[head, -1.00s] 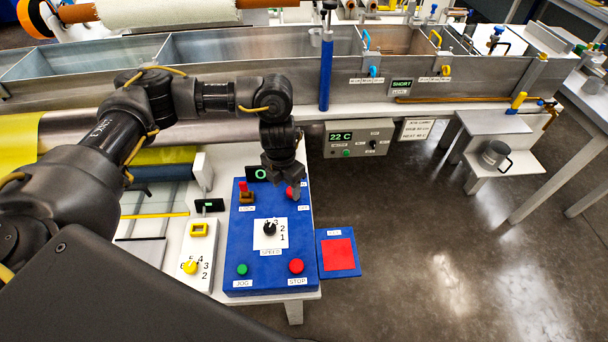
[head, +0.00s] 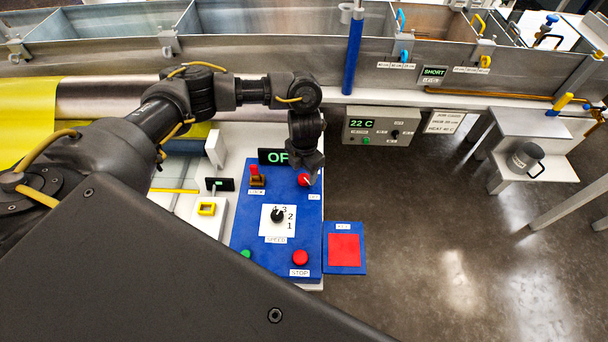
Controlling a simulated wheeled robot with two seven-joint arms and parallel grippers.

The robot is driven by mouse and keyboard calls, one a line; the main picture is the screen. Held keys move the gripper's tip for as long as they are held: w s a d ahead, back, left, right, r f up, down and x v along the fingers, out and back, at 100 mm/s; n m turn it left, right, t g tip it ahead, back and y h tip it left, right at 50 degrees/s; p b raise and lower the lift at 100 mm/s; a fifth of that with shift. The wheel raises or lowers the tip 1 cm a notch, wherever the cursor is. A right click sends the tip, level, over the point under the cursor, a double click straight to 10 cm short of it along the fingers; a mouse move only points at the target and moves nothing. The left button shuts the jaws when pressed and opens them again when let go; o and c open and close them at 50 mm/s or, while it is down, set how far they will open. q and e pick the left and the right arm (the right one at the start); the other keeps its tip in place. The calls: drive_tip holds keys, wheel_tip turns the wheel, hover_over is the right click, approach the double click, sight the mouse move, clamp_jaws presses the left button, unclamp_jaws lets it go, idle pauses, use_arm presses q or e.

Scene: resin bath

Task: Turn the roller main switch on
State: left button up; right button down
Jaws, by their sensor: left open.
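The blue control panel (head: 247,228) stands on the white bench in the middle of the head view. At its top right is a red rotary knob with a white pointer mark (head: 304,180); its small label is too small to read. A black display (head: 272,157) behind it shows "OF" in green, its right end hidden by my gripper. My left gripper (head: 313,178) is open and points down right at the red knob, overlapping its right side; I cannot tell whether it touches. My right gripper is not in view.
The panel also carries a red-tipped lever (head: 255,174), a black speed knob (head: 277,216), a red stop button (head: 300,257) and a partly covered green button (head: 246,254). A red pad (head: 344,249) sits at the right. A blue post (head: 352,55) stands behind the gripper.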

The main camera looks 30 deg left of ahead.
sight(304, 181)
use_arm(q)
drive_tip(key=shift+f, duration=1.45)
drive_tip(key=c, duration=1)
